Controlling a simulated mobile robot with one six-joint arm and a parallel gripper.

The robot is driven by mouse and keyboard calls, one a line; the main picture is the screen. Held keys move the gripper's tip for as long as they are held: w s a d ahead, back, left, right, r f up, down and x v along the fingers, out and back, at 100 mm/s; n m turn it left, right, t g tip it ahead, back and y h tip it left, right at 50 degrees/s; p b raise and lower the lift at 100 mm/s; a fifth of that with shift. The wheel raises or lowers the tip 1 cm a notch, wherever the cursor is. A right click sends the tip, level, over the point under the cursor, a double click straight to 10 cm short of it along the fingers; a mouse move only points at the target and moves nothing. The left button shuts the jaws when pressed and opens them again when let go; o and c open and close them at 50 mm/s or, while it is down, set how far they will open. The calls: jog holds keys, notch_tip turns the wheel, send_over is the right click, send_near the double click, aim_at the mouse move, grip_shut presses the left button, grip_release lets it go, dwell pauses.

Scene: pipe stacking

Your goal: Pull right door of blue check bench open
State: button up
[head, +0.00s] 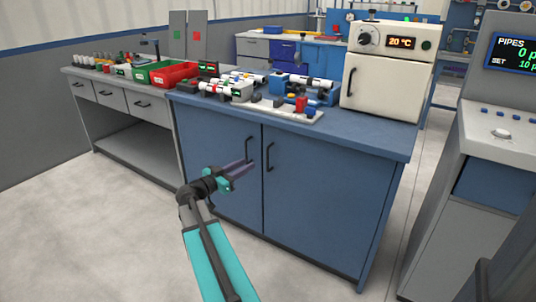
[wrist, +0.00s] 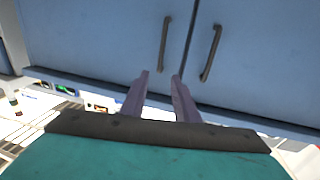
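The blue check bench (head: 350,150) has two blue doors below its top, both shut. The right door (head: 318,200) has a dark upright handle (head: 268,157) near the middle seam. The left door (head: 215,160) has a similar handle (head: 249,148) beside it. My gripper (head: 250,163) is in front of the doors, near the handles, with its purple fingers apart and empty. In the wrist view the gripper (wrist: 160,75) points at the doors, short of the two handles (wrist: 165,44) (wrist: 210,52), touching neither. That view seems upside down.
A white oven (head: 385,70) and pipe fixtures (head: 265,90) stand on the bench top. A grey bench with red and green bins (head: 172,73) adjoins at left. A console (head: 500,130) stands at right, across a floor gap. The floor before the doors is clear.

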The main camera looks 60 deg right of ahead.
aim_at(267, 153)
jog(key=b+x, duration=0.1)
jog(key=x, duration=1.2)
jog(key=shift+b, duration=0.3)
grip_shut()
